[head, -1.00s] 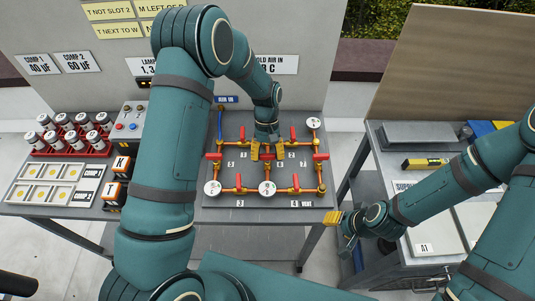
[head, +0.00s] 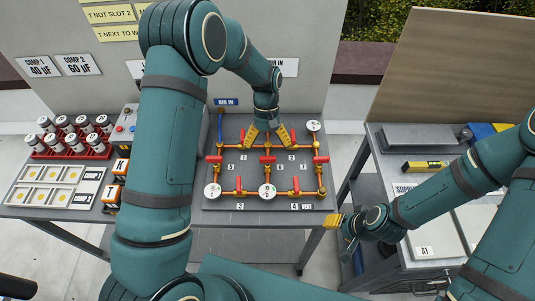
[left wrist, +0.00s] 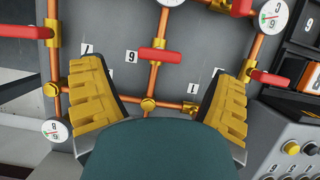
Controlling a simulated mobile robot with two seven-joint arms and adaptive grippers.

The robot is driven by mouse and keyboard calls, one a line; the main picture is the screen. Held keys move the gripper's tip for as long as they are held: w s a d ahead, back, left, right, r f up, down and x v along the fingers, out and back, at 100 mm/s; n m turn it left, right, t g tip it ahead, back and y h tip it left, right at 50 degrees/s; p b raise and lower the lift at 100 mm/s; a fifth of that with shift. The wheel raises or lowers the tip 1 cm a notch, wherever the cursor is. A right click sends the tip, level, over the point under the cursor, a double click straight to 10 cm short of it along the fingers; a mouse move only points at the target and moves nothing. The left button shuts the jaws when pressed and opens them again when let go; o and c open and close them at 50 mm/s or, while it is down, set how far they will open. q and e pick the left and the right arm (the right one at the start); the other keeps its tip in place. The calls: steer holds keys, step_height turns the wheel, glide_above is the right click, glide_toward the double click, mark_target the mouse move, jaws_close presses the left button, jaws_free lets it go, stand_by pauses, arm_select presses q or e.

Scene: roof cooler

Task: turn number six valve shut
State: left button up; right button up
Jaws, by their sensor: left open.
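The number six valve is the middle one on the grey pipe panel (head: 223,196). Its red handle (head: 267,159) lies crosswise over the copper pipe running front to back. In the left wrist view the same handle (left wrist: 160,55) lies across the pipe beside a label reading 6 (left wrist: 131,56). My left gripper (head: 267,137) is open, its yellow fingers spread wide just behind the handle. In the left wrist view its fingers (left wrist: 162,90) stand either side of the pipe, with nothing between them touching. My right gripper (head: 342,228) is right of the panel's front corner; its jaw state is unclear.
Other red-handled valves surround it, including one on the left pipe (head: 213,159) and one on the right pipe (head: 320,159). Gauges (head: 267,191) stand along the front pipe. A red rack (head: 65,150) of capacitors is at left. A side bench (head: 415,140) is at right.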

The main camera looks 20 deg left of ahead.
arm_select(q)
steer(key=d+v, duration=0.1)
steer(key=v, duration=0.6)
steer(key=shift+a+r, duration=0.15)
steer(key=shift+a, duration=0.4)
